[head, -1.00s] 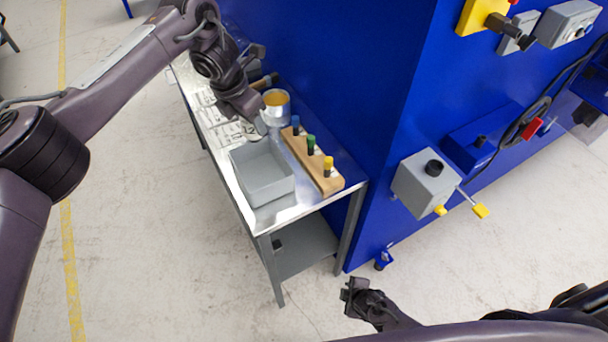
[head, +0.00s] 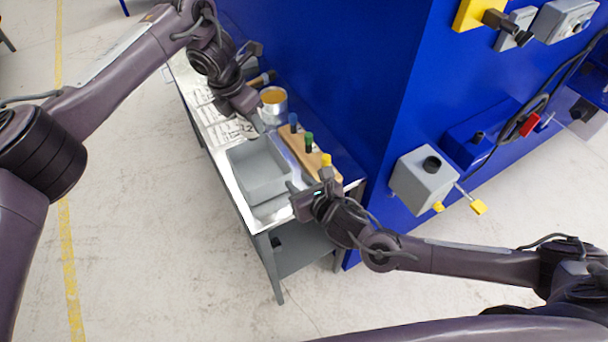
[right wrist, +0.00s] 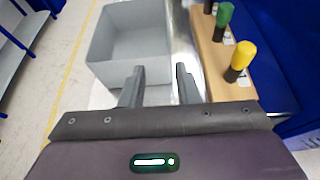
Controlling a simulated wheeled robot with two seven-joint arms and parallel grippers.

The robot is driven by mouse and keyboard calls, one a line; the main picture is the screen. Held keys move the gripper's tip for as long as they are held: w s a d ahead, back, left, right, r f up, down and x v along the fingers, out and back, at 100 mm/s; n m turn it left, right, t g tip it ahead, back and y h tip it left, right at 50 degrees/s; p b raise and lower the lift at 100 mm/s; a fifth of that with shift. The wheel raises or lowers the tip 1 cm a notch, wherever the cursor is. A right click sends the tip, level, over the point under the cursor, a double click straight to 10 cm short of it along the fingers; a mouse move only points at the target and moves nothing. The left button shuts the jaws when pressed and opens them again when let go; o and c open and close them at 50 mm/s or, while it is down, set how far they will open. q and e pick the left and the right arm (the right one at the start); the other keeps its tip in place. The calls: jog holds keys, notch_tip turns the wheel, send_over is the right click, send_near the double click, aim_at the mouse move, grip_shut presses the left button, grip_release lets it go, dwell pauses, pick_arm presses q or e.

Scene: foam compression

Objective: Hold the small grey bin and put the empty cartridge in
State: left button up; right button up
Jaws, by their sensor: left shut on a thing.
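The small grey bin (head: 262,168) sits on the metal table and shows its inside, empty, in the right wrist view (right wrist: 130,35). My left gripper (head: 262,129) is shut at the bin's far rim. Cartridges with blue (head: 293,119), green (head: 308,138) and yellow (head: 326,160) caps stand upright in a wooden rack (head: 297,150) to the right of the bin. I cannot tell which is empty. My right gripper (right wrist: 160,82) is open with nothing between its fingers, by the bin's near right corner.
A metal can (head: 273,104) with yellowish contents stands behind the rack. Printed sheets (head: 215,125) lie on the table's left side. A blue machine wall (head: 320,60) rises close along the table's right side.

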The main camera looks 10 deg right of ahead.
jog(key=x, duration=0.4)
jog(key=w+r+x, duration=0.1)
jog(key=x, duration=0.3)
jog(key=d+r+x, duration=0.1)
jog(key=x, duration=0.3)
jog(key=shift+w+d, duration=0.1)
jog(key=shift+w, duration=0.05)
jog(key=shift+c, duration=0.4)
grip_shut()
